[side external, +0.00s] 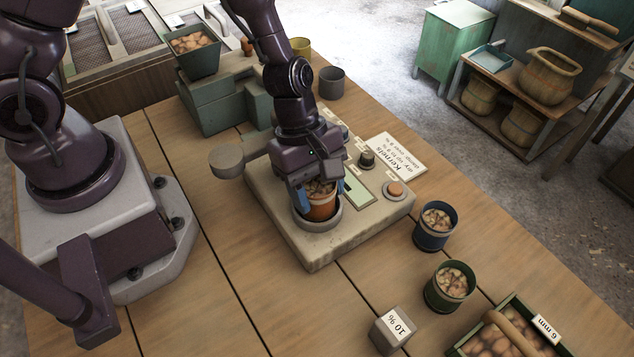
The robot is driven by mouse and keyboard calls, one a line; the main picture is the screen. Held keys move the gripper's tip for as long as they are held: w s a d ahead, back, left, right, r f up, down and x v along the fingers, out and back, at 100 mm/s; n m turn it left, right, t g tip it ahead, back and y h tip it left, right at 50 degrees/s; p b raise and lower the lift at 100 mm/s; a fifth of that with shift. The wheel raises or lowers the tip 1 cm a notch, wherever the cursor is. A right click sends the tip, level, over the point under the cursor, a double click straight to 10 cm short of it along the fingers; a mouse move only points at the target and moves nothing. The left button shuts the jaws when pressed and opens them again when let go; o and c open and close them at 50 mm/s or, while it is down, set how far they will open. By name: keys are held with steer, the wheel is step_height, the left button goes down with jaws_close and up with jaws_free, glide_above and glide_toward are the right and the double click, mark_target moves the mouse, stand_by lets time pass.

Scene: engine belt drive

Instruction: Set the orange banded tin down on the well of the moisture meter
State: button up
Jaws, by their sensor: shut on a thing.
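The orange banded tin (321,208), filled with brown kernels, is between the blue fingertips of my gripper (318,200). My gripper is shut on it from above and hides part of its rim. The tin is upright, inside or just over the round grey well (318,224) of the moisture meter (300,240). The well's rim surrounds its lower part in the side external view. I cannot tell whether its base touches the bottom of the well. The meter is a beige box with a small green display (357,190) and knobs on its right side.
A blue tin (433,234) and a green tin (447,293), both with kernels, stand right of the meter. A grey 10 % block (391,330) and a green 6 mm tray (552,328) are near the front. A kernels card (396,160) lies behind the meter. A grey cup (331,84) stands farther back.

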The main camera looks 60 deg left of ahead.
steer(key=o, duration=1.4)
step_height(320, 180, up, 9)
stand_by(0.4)
